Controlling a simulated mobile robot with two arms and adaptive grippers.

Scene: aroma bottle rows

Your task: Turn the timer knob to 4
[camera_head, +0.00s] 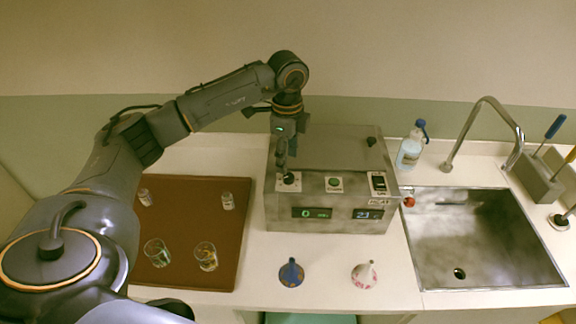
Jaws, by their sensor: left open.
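The timer knob (289,180) is a small dark knob on a pale plate at the left of the top front edge of a grey metal machine (330,200). My left gripper (282,166) points down right over the knob, its open fingers partly hiding it. I cannot tell whether the fingers touch the knob. A green display (311,213) below it seems to read 0. A second, bluish display (367,214) is at the right. My right gripper is not in view.
The machine top also has a green button (334,183) and a black switch (379,183). A brown tray (190,275) with glasses and small jars lies left. A sink (480,235) and spray bottle (411,150) are right.

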